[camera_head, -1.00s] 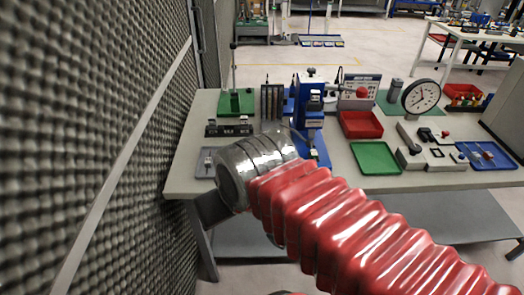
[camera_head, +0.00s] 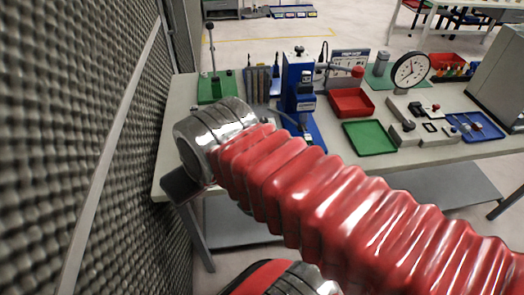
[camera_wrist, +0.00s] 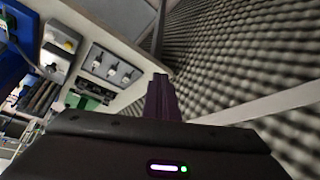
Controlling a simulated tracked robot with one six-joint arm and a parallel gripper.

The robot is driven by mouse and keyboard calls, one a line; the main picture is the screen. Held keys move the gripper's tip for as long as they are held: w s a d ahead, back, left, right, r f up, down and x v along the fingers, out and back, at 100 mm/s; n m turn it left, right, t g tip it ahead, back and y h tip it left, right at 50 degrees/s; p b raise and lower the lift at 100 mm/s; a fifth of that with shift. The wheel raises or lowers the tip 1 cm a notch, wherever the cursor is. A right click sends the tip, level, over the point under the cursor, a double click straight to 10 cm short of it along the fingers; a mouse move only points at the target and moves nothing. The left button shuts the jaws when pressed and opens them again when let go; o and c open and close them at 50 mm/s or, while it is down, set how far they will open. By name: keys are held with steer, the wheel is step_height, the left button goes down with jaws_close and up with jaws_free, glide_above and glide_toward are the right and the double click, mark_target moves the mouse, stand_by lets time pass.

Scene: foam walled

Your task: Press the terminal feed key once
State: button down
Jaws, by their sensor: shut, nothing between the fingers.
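My gripper (camera_wrist: 162,84) shows in the wrist view as dark fingers held together, with nothing between them. It points past the bench edge toward the foam wall, apart from the devices. A grey panel with three small switches or knobs (camera_wrist: 111,66) lies to its left. A pale box with light fittings (camera_wrist: 60,42) is farther left. I cannot tell which control, if any of these, is the terminal feed key. In the head view my red-sleeved arm covers the bench's front left part, and the gripper is hidden.
A foam wall (camera_head: 75,120) stands close on the left. On the bench (camera_head: 440,158) are a blue press (camera_head: 298,82), a green-based lever tool (camera_head: 217,88), red (camera_head: 350,102) and green (camera_head: 370,138) trays and a dial gauge (camera_head: 411,70). A grey cabinet (camera_head: 500,80) is at right.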

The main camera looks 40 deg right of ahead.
steer(key=shift+w, duration=0.1)
steer(key=w+d+f+m+t, duration=0.1)
steer(key=w+d+m, duration=0.1)
steer(key=d+m, duration=0.6)
steer(key=w+d+f+m+t, duration=0.1)
steer(key=w+d+m, duration=0.2)
steer(key=d+m, duration=0.6)
steer(key=w+d+f+m+t+y, duration=0.1)
steer(key=w+d+f+m, duration=0.1)
steer(key=d+m, duration=0.6)
steer(key=shift+w+d+m+t, duration=0.3)
steer(key=shift+w+d, duration=0.4)
steer(key=shift+d, duration=0.4)
steer(key=shift+f, duration=0.2)
steer(key=shift+f, duration=4.25)
steer(key=shift+f, duration=0.1)
